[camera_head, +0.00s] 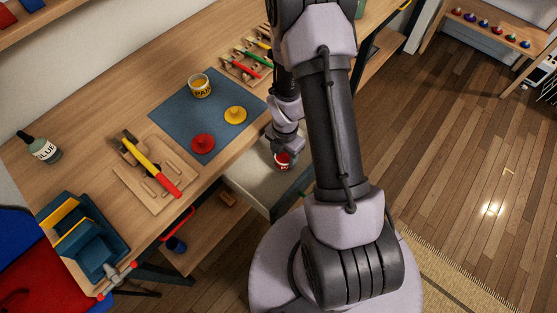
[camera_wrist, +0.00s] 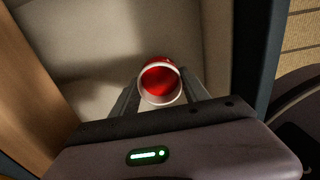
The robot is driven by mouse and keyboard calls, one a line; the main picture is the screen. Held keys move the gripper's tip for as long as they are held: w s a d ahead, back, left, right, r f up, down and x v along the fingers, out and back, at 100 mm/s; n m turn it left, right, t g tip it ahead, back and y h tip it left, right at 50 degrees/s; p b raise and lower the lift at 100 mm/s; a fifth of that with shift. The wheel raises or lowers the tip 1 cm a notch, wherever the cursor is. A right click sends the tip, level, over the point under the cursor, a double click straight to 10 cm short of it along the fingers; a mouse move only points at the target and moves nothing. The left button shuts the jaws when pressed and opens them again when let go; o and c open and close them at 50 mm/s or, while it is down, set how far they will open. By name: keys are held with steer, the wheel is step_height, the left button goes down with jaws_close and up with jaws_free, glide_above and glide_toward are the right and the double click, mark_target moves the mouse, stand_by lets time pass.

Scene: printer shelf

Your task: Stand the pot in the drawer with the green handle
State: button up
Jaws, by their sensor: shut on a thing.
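The red paint pot (camera_head: 282,161) with a white rim is inside or just over an open drawer (camera_head: 262,186) below the bench top. In the wrist view the pot (camera_wrist: 160,82) shows its open red mouth between the two fingers. My gripper (camera_wrist: 160,98) is shut on the pot, one finger on each side. In the wrist view the pale drawer floor (camera_wrist: 75,90) lies around and beneath the pot. I cannot tell whether the pot touches that floor.
A blue mat (camera_head: 178,112) on the bench holds a yellow paint pot (camera_head: 200,86), a red lid (camera_head: 203,144) and a yellow lid (camera_head: 235,115). A wooden tool rack (camera_head: 140,190) lies to their left.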

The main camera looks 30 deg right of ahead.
mark_target(284, 162)
step_height(284, 162, down, 3)
steer(key=shift+f+b, duration=0.15)
steer(key=shift+b, duration=0.4)
steer(key=shift+f, duration=0.2)
steer(key=o, duration=1.5)
steer(key=shift+r, duration=0.1)
